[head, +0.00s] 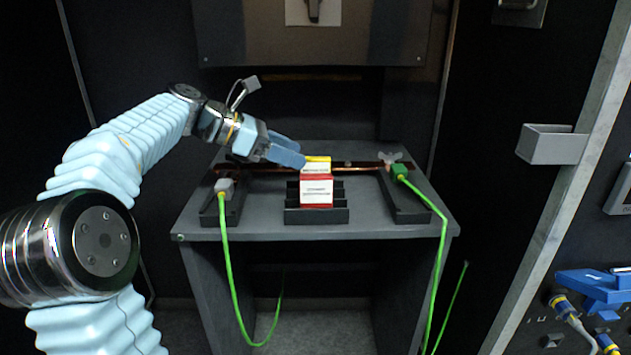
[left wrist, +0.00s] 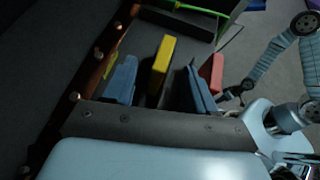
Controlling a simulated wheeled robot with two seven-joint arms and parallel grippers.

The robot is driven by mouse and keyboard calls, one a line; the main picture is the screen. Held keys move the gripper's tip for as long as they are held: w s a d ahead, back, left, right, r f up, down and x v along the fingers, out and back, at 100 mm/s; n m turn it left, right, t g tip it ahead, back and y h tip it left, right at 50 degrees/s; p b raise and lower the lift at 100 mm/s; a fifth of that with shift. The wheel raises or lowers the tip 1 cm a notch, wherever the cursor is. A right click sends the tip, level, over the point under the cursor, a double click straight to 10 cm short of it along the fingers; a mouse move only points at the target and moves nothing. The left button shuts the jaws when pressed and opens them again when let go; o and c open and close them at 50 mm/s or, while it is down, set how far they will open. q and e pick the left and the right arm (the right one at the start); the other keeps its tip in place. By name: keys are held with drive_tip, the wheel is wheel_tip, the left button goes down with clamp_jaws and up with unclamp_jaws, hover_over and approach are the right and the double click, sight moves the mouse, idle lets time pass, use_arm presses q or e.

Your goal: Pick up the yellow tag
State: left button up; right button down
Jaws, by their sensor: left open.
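The yellow tag (head: 317,159) stands upright in a dark slotted holder (head: 317,215) on the grey bench, with a white label on its front. The red tag (head: 317,194) stands in front of it and hides its lower part. My left gripper (head: 301,154) is open at the yellow tag, reaching in from the left. In the left wrist view the yellow tag (left wrist: 163,58) lies between the two blue fingers, with no clear contact. The red tag (left wrist: 211,72) is outside the fingers, beyond the right one. My right gripper cannot be made out.
A copper-coloured rail (head: 270,168) runs behind the tags. A grey connector (head: 224,186) with a green cable is at left, and a green connector (head: 399,171) with another cable is at right. The grey bench (head: 265,231) has bare surface between the holders.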

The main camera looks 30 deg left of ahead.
use_arm(q)
drive_tip(key=x, duration=0.3)
drive_tip(key=shift+d+f, duration=0.1)
drive_tip(key=shift+d, duration=0.3)
drive_tip(key=shift+c, duration=0.5)
clamp_jaws()
